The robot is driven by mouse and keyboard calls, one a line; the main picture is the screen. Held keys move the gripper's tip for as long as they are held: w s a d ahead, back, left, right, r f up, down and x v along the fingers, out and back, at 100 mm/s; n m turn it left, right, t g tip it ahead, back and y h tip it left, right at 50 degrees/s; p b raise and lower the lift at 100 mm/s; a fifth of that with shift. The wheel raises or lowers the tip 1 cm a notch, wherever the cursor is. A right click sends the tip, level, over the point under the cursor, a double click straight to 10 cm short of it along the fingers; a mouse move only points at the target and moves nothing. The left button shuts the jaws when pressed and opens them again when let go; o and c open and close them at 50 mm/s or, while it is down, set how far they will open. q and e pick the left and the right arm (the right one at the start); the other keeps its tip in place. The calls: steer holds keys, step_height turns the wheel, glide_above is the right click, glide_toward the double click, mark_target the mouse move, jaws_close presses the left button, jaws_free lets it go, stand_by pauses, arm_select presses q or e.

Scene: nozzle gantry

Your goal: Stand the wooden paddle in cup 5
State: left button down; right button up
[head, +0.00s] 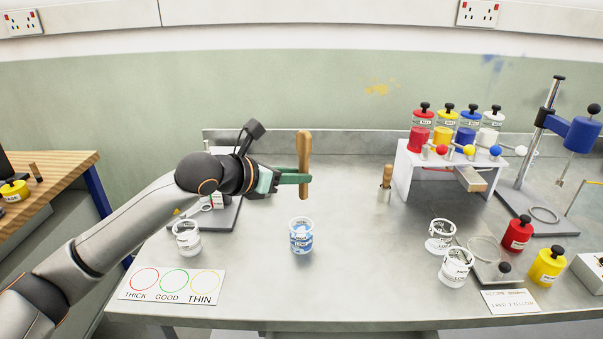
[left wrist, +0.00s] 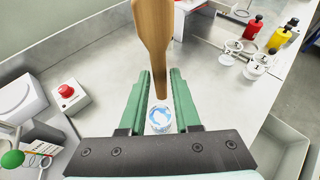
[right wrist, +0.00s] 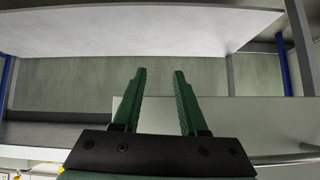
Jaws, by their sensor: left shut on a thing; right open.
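The wooden paddle (head: 304,165) is upright in my left gripper (head: 304,177), which is shut on it. In the left wrist view the paddle (left wrist: 153,35) hangs between the green fingers (left wrist: 160,95). A clear cup with blue and white contents (head: 301,236) stands on the bench below the paddle, apart from it. It also shows beyond the fingers in the left wrist view (left wrist: 160,118). I cannot read which cup is number 5. My right gripper (right wrist: 158,100) is open and empty in the right wrist view; it is not in the head view.
Other cups stand at the left (head: 187,238) and right (head: 456,267). A small holder with a wooden handle (head: 385,185) stands behind. A white gantry (head: 410,175) with coloured jars is at the right. A THICK/GOOD/THIN card (head: 172,286) lies at front left.

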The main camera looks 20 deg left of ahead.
arm_select(q)
steer(key=shift+w+a+f+b, duration=0.15)
steer(key=shift+f+b, duration=0.7)
steer(key=shift+f, duration=0.65)
steer(key=shift+w+a+f+b, duration=0.1)
steer(key=shift+f+b, duration=0.75)
steer(key=shift+f, duration=0.65)
steer(key=shift+f+b, duration=0.8)
step_height(320, 180, down, 2)
steer(key=shift+b, duration=1)
steer(key=shift+f+b, duration=0.85)
steer(key=shift+b, duration=0.05)
steer(key=shift+f, duration=0.15)
arm_select(e)
step_height(320, 180, down, 6)
steer(key=a, duration=0.2)
steer(key=shift+w+n+y, duration=0.2)
steer(key=shift+n+y, duration=0.1)
